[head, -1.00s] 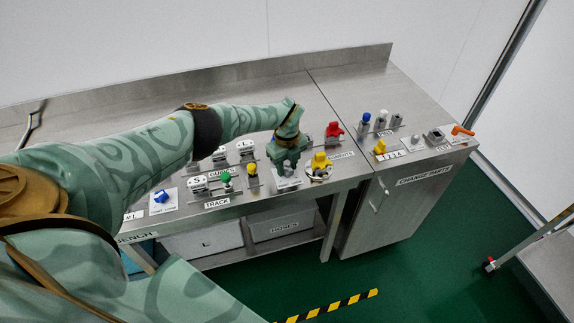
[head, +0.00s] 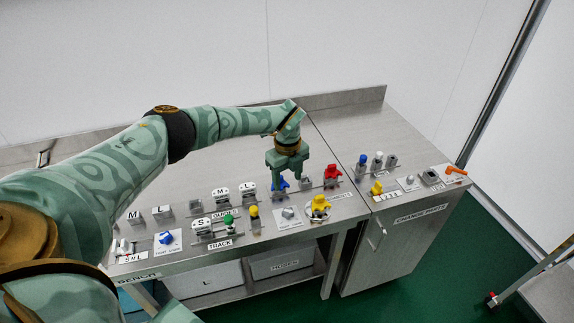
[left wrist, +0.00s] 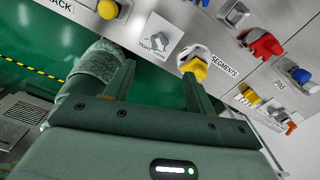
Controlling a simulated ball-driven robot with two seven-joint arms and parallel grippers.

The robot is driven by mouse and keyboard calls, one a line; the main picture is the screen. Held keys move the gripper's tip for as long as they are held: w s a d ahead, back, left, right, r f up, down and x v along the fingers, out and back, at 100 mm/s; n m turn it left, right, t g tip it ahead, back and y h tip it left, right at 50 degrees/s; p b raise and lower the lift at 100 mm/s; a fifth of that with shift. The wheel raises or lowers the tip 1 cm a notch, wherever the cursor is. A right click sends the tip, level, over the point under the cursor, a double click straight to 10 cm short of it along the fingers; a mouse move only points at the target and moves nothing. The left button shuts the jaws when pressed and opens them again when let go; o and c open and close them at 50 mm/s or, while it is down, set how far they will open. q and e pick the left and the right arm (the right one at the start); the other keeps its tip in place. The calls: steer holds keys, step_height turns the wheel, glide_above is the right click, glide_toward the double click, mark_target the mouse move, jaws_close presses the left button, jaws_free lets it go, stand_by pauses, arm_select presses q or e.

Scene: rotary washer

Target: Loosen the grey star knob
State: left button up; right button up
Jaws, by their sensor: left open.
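The grey star knob (head: 288,212) sits on a small white plate at the front of the steel bench. It also shows in the left wrist view (left wrist: 159,41) on its plate, which is printed TIGHT and LOOSE. My left gripper (head: 288,181) is open and empty, pointing down. In the head view it appears just behind and above the knob, apart from it, and partly covers a blue part. In the left wrist view, its fingers (left wrist: 160,72) point toward the plate, with the knob beyond the tips. My right gripper is not in view.
A yellow knob (head: 319,205) on a round SEGMENTS plate stands close to the right of the grey knob. A red part (head: 333,173) is behind it. Yellow and green knobs (head: 229,224) stand to the left. The rear benchtop is bare.

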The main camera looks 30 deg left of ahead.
arm_select(q)
step_height(320, 180, up, 3)
steer(key=shift+f, duration=0.1)
stand_by(0.5)
